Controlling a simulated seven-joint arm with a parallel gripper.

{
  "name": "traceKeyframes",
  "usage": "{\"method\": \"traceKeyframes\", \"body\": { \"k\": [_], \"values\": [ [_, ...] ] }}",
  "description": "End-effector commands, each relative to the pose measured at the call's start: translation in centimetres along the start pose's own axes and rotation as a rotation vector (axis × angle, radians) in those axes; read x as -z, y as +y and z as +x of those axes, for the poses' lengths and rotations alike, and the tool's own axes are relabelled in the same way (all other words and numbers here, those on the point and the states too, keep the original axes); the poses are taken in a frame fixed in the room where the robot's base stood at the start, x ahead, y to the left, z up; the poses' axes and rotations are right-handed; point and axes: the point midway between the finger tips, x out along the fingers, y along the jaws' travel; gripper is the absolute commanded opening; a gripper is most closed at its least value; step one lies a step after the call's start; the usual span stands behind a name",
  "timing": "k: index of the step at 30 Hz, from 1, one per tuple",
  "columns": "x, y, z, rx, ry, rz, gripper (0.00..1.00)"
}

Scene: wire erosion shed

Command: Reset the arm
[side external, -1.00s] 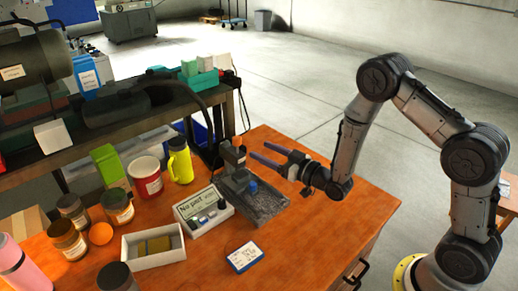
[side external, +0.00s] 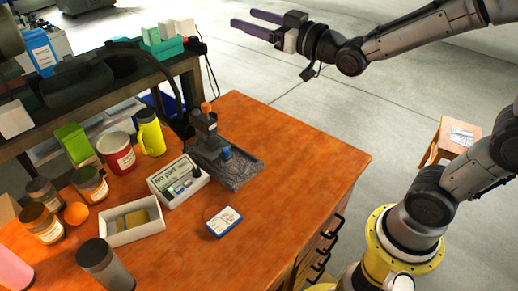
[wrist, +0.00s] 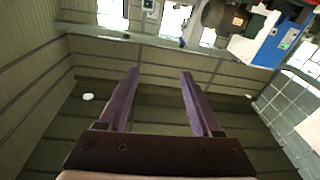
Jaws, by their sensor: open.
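My gripper (side external: 243,18) is raised high above and behind the orange-brown bench (side external: 290,150), near the top of the side view. Its two long purple fingers point left and are parted, with nothing between them. In the wrist view, the same open fingers (wrist: 160,75) point toward a wall, with clear space between them. My arm stretches in from the right, well clear of the bench top.
A small stool (side external: 455,138) stands right.

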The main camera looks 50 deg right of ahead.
Motion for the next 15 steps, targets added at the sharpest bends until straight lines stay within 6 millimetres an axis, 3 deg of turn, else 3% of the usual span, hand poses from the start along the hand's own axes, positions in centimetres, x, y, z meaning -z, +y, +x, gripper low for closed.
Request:
{"method": "traceKeyframes", "body": {
  "k": [2,7,11,15],
  "values": [
    [1.2,0.2,-2.4,-0.015,-0.059,0.003,0.66],
    [0.7,0.5,-7.6,-0.039,-0.239,0.024,0.66],
    [-1.1,0.3,-12.0,-0.048,-0.399,0.048,0.66],
    [-4.1,-0.2,-17.1,-0.046,-0.599,0.078,0.66]
  ]
}}
